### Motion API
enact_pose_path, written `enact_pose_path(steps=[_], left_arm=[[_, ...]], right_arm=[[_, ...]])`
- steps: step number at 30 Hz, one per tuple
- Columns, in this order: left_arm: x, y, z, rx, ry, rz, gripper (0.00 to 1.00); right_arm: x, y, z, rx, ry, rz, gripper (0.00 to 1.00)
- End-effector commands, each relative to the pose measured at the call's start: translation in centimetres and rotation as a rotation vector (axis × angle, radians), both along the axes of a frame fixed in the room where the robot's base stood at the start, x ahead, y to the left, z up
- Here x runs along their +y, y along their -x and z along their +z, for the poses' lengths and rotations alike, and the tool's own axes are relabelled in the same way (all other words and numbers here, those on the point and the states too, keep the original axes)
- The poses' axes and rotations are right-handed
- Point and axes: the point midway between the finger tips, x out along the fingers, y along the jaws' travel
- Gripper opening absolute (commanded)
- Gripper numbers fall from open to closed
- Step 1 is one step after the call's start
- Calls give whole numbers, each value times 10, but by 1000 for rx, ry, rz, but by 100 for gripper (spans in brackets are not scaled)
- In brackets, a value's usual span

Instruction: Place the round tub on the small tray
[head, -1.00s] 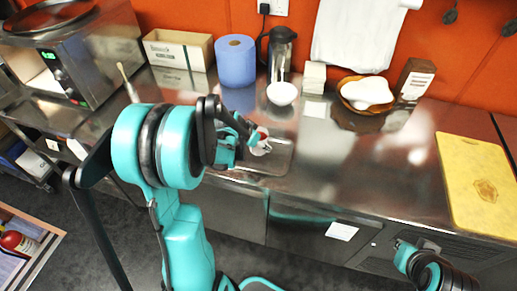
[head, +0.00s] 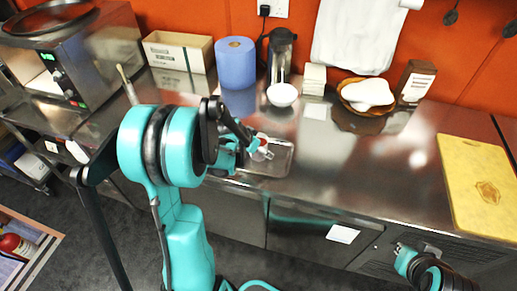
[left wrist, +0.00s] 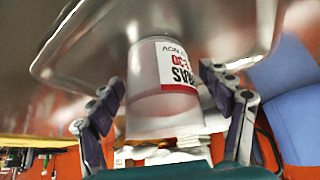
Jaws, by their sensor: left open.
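The round tub (left wrist: 160,108) is pale and translucent, with a white label lettered in red and black. In the head view the tub (head: 262,150) is partly hidden by my left gripper (head: 250,150). It appears to stand on the small metal tray (head: 280,168), near the counter's front edge. The tray's rim also shows around the tub in the left wrist view (left wrist: 52,66). My left gripper (left wrist: 162,78) is open, its fingers on either side of the tub with visible gaps. Part of my right arm shows at the lower right, but its jaw state is unclear.
Behind the tray stand a white bowl (head: 282,94), a blue roll (head: 236,62), a dark jug (head: 281,52) and a cardboard box (head: 178,52). A brown bowl with a white bundle (head: 368,93) is farther right. A yellow board (head: 480,185) lies right; the counter between is clear.

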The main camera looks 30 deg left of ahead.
Motion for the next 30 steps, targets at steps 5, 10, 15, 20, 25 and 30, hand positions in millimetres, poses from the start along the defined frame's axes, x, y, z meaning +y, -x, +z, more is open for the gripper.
enact_pose_path(steps=[5,10,15,20,25,30], left_arm=[[3,17,29,0,0,1,78],[6,38,63,1,0,1,78],[8,54,88,0,0,1,78],[9,63,101,0,0,1,78],[-19,75,117,10,-2,12,78],[-78,109,145,14,-9,53,78]], right_arm=[[0,0,14,0,0,0,0],[0,0,28,0,0,0,0],[0,0,38,0,0,0,0],[0,0,42,0,0,0,0],[0,0,42,0,0,0,0],[0,0,41,0,0,0,0]])
